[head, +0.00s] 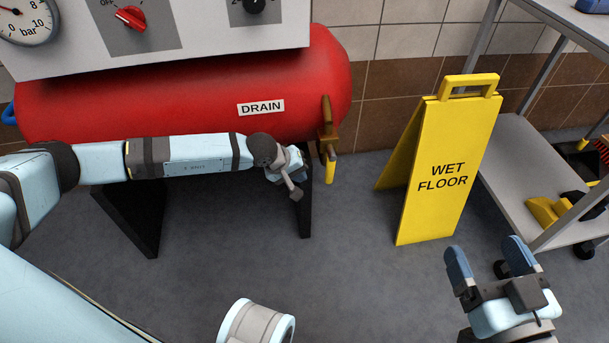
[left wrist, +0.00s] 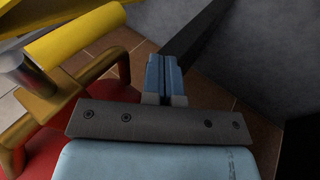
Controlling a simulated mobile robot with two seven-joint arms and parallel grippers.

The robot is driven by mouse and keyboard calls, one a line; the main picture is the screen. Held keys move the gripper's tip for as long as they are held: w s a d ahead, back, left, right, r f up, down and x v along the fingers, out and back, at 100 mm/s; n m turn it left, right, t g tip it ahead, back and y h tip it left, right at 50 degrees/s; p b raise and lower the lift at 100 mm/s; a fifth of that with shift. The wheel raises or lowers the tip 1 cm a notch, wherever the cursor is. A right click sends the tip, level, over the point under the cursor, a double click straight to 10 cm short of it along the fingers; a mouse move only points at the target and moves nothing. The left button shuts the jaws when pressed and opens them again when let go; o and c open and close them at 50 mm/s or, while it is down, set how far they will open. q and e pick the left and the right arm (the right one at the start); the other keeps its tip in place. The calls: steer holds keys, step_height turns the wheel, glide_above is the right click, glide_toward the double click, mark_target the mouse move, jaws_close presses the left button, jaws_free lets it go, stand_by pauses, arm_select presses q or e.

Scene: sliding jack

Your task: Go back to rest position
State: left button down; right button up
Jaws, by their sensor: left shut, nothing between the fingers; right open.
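My left arm reaches in from the left in the head view, below the red tank. My left gripper (head: 299,178) is beside the tank's dark leg and just left of the drain valve. In the left wrist view its blue fingers (left wrist: 164,75) are together with nothing between them. The brass drain valve with its yellow handle (head: 329,172) hangs at the tank's right end. It also shows close by in the left wrist view (left wrist: 75,45), left of the fingers and apart from them. My right gripper (head: 488,260) is at the lower right, fingers apart and empty.
The red tank (head: 170,105) carries a DRAIN label and a panel with a gauge (head: 28,18) and red knob (head: 130,17). A yellow wet floor sign (head: 446,170) stands right of the valve. A grey shelf cart (head: 520,165) is at far right. Grey floor (head: 350,280) lies open between.

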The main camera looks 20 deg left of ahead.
arm_select(q)
steer(key=s+a+p, duration=0.2)
steer(key=s+a, duration=0.4)
steer(key=shift+s+a+r+p, duration=0.25)
steer(key=shift+r+p, duration=0.05)
steer(key=shift+r, duration=0.05)
arm_select(e)
steer(key=shift+s+a+f+m+g, duration=0.2)
steer(key=shift+s+a+m+g, duration=0.15)
steer(key=shift+m, duration=0.25)
steer(key=shift+s+a+f+m+g, duration=0.15)
steer(key=shift+s+m+g, duration=0.1)
steer(key=shift+s+m, duration=0.3)
